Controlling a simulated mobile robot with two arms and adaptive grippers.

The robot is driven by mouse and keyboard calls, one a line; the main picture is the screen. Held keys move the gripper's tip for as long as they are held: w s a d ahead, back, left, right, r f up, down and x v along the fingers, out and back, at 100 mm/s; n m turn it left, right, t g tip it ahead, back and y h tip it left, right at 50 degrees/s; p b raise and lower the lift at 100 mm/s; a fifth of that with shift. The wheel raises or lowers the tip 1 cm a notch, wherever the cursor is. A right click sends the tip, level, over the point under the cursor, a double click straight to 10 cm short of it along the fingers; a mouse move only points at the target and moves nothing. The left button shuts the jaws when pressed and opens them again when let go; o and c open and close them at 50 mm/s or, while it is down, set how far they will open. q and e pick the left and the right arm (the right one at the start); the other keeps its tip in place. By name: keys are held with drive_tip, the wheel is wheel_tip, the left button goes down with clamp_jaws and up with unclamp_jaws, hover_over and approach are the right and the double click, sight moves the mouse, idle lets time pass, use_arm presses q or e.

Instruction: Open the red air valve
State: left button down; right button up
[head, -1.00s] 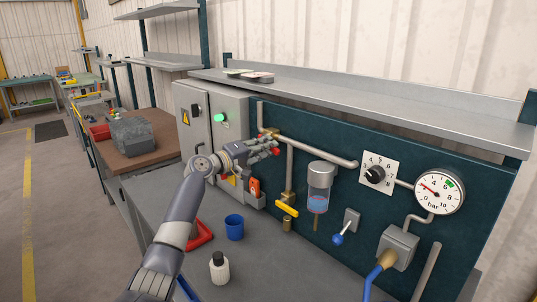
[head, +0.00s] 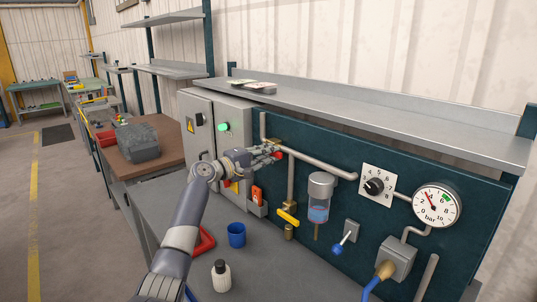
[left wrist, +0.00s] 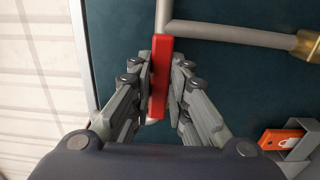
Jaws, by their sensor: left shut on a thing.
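The red valve handle (left wrist: 159,75) is a long flat bar in the left wrist view, lined up in the picture with the grey pipe above it. My left gripper (left wrist: 160,88) is shut on the bar, with fingers along both sides. In the head view my left gripper (head: 270,155) is at the pipework on the dark teal panel, and only a little of the red handle (head: 279,156) shows past the fingers. The valve body is mostly hidden. My right gripper is not in view.
A yellow handle (head: 288,218), a clear filter bowl (head: 319,200), a dial (head: 374,186) and a pressure gauge (head: 436,206) are on the panel. A blue cup (head: 236,235) and white bottle (head: 221,276) stand on the bench below. A shelf (head: 390,124) runs above.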

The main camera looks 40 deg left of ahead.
use_arm(q)
drive_tip(key=c, duration=1.5)
unclamp_jaws()
drive_tip(key=shift+a, duration=0.1)
drive_tip(key=s, duration=0.8)
drive_tip(key=s+a, duration=0.1)
drive_tip(key=s, duration=0.3)
